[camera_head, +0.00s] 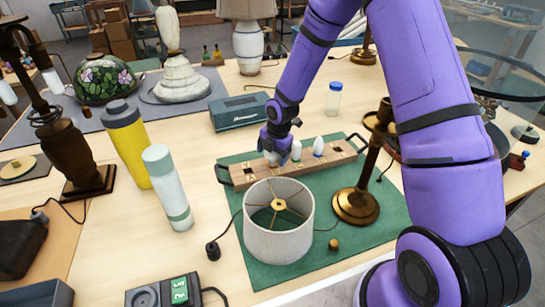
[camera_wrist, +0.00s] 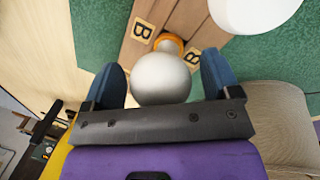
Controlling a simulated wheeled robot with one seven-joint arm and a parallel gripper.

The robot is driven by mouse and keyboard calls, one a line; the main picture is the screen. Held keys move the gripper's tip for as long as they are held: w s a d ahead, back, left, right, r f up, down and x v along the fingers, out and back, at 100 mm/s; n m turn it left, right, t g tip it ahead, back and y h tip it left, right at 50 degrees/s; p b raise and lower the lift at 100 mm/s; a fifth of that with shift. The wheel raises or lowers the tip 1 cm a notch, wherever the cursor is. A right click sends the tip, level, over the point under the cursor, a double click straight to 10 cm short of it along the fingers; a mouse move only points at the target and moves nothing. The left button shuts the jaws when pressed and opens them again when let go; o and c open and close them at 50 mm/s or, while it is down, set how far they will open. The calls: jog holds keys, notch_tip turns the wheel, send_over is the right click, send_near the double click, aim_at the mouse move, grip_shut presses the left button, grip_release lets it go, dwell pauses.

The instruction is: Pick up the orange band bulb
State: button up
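The orange band bulb (camera_wrist: 161,82) is a round white globe with an orange band at its base, in the wrist view. It stands at the wooden rack (camera_wrist: 152,17), beside labels marked B. My gripper (camera_wrist: 163,76) is open, its two blue fingers on either side of the globe with narrow gaps. In the head view my gripper (camera_head: 276,152) is down at the left part of the rack (camera_head: 247,178) and mostly hides this bulb. Two other white bulbs, one with a green band (camera_head: 296,150) and one with a blue band (camera_head: 318,146), stand to its right.
The rack lies on a green mat (camera_head: 285,275). A lampshade (camera_head: 279,235) stands in front of it, and a brass lamp base (camera_head: 356,205) to the right. A blue-grey box (camera_head: 239,112) is behind. Two bottles (camera_head: 126,145) (camera_head: 167,190) stand left.

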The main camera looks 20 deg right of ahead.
jog(key=c, duration=0.9)
jog(key=shift+o, duration=0.2)
jog(key=shift+r, duration=0.1)
